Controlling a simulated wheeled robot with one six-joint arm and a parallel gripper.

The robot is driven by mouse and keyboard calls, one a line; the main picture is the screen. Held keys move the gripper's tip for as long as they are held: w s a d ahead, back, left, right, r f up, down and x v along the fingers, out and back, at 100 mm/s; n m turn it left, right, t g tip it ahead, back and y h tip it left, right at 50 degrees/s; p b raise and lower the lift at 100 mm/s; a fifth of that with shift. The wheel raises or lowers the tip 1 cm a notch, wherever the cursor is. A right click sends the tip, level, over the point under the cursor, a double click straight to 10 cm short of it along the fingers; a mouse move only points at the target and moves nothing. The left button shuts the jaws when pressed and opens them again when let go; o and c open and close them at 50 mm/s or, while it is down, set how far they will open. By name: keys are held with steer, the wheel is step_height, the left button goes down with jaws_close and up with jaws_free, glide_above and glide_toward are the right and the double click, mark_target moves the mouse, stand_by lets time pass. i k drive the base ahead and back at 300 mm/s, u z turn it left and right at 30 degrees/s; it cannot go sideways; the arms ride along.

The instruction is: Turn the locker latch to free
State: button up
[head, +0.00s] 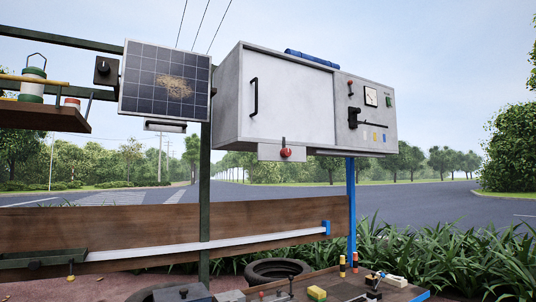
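A grey locker box (226,112) hangs at the upper middle, with a white front door (300,98) that looks closed. A black bar handle (254,97) stands upright near the door's left edge. A red knob on a short lever (286,152) sits on a small grey plate below the door. A black lever (354,117) is on the panel to the right of the door. I cannot tell for sure which of these is the latch. My gripper is not in view.
A solar panel (165,83) hangs left of the locker. A shelf (40,118) holds a lantern (33,78) at far left. A wooden board (150,228) crosses below. A cluttered bench top (345,290) is at the bottom. Space directly before the door looks clear.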

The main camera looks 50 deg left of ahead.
mark_target(286, 152)
steer(key=u, duration=0.75)
steer(key=i, duration=0.75)
steer(key=u, duration=1.2)
steer(key=i, duration=0.25)
steer(key=u, duration=0.1)
